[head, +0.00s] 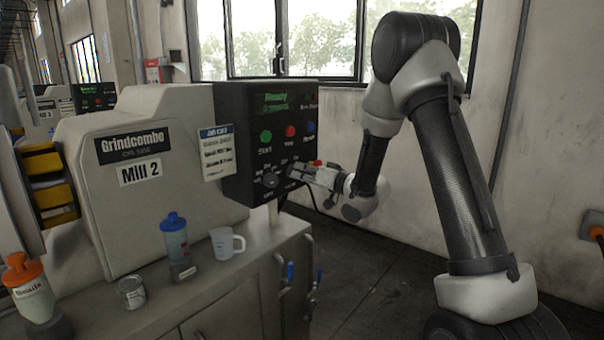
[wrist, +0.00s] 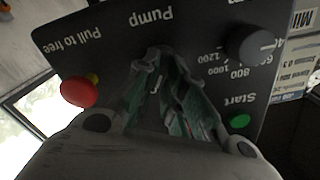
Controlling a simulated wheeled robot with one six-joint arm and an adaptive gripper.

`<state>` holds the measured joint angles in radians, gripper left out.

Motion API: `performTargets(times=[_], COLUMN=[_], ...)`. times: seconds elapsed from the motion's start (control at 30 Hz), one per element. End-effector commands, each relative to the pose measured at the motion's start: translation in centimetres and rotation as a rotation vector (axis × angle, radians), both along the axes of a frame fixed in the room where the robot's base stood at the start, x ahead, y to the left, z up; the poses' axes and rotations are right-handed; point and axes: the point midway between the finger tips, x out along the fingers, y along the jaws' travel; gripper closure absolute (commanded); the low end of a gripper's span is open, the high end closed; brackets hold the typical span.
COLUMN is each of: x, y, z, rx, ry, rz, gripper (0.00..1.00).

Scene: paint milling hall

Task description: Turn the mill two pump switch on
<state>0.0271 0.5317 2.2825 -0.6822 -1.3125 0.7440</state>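The Mill 2 control panel (head: 262,140) is a dark box with a green "Ready" display. In the wrist view the panel (wrist: 205,40) appears upside down, with a "Pump" label near the top centre. My gripper (head: 298,172) is at the lower right of the panel face. In the wrist view its two fingers (wrist: 158,58) come close together just by the "Pump" label. The pump switch itself is hidden behind or between the fingertips, so its position does not show. I cannot tell whether the fingers touch or grip it.
Close by are a red "Pull to free" button (wrist: 80,92), a black speed knob (wrist: 249,43) and a green start button (wrist: 239,121). A blue-lidded bottle (head: 175,240), a white mug (head: 226,243) and a tin (head: 131,292) stand on the ledge below.

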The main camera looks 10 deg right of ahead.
Motion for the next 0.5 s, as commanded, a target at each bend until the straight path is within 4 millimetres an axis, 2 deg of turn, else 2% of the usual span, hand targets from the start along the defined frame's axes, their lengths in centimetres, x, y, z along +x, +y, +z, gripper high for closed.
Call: performTargets(times=[0.03, 0.1, 0.5], x=[-0.02, -0.01, -0.59], y=[-0.05, -0.05, -0.55], z=[-0.09, -0.07, 0.04], rx=[0.0, 0.0, -0.001], ry=[0.002, 0.002, -0.001], rz=[-0.001, -0.001, -0.001], gripper=[0.78, 0.68, 0.68])
